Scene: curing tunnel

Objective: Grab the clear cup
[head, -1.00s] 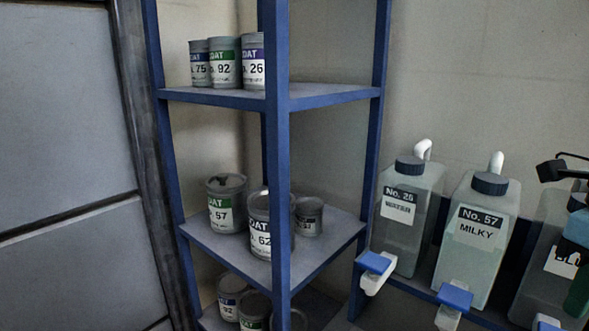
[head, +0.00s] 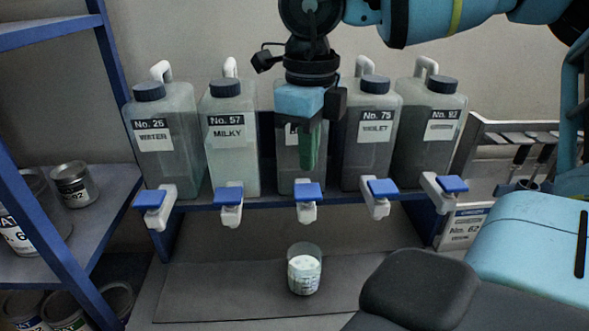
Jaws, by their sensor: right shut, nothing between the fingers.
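The clear cup (head: 305,267) stands upright on a dark mat below the middle dispenser. My left gripper is not in view.
Several jugs with blue-and-white taps, such as the MILKY one (head: 231,145), stand on a blue rack above the cup. A blue shelf (head: 100,200) with cans is at left. The dark mat (head: 215,290) is clear around the cup.

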